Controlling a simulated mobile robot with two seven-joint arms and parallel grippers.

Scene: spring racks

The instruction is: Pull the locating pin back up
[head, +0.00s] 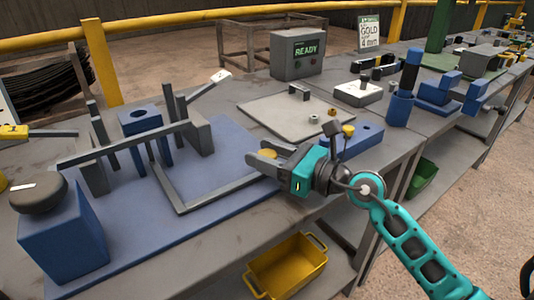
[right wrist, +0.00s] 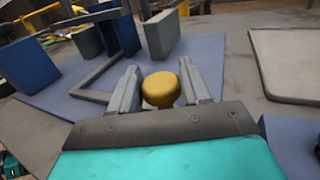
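A gold round-headed knob, which looks like the head of the locating pin (right wrist: 161,90), sits between the two fingers of my right gripper (right wrist: 161,86) in the right wrist view. In the head view the gold knob (head: 268,153) shows between the grey fingers of my right gripper (head: 259,153), over the blue base plate's right edge. The fingers stand apart on either side of it, with no clear grip on it. A second gold knob (head: 348,130) stands on a blue block (head: 362,139) behind the gripper.
The blue base plate (head: 140,236) carries a grey bar frame (head: 185,206), a long grey lever (head: 120,146) and blue posts. A blue block with a dark knob (head: 62,240) stands at left. A grey mat (head: 270,112) lies behind. A yellow bin (head: 288,264) is below the bench.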

